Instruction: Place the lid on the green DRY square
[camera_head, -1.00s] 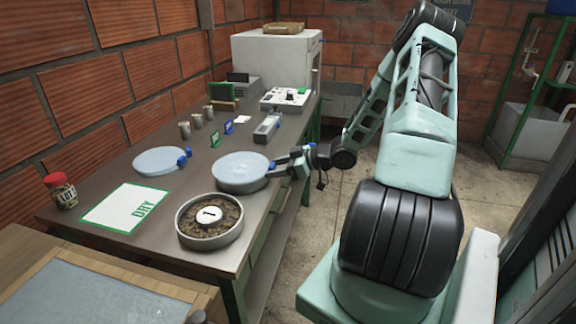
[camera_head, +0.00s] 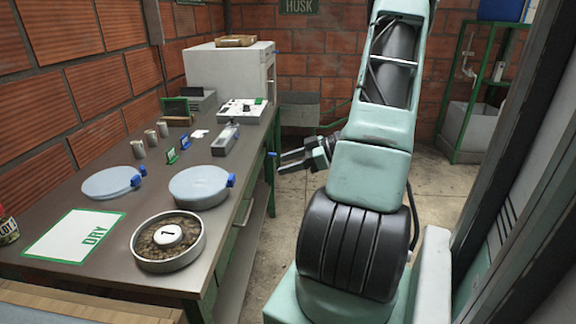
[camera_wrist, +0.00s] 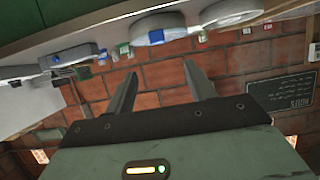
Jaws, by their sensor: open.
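A pale blue-grey lid with a blue tab sits on a round pan (camera_head: 200,187) near the table's right edge. A second pale disc with a blue tab (camera_head: 112,182) lies to its left on the table. The green-bordered white DRY square (camera_head: 72,236) lies flat at the front left, with nothing on it. My gripper (camera_head: 279,160) is open and empty, right of the table edge and apart from the lidded pan's blue tab. In the wrist view its two fingers (camera_wrist: 160,70) are spread, and a disc with a blue tab (camera_wrist: 158,28) shows beyond them.
An open pan of beans (camera_head: 168,241) with a "1" marker stands right of the square. A red-lidded jar (camera_head: 8,228) is at the left edge. Cups, small cards and a grey device (camera_head: 225,140) stand farther back. Open floor lies right of the table.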

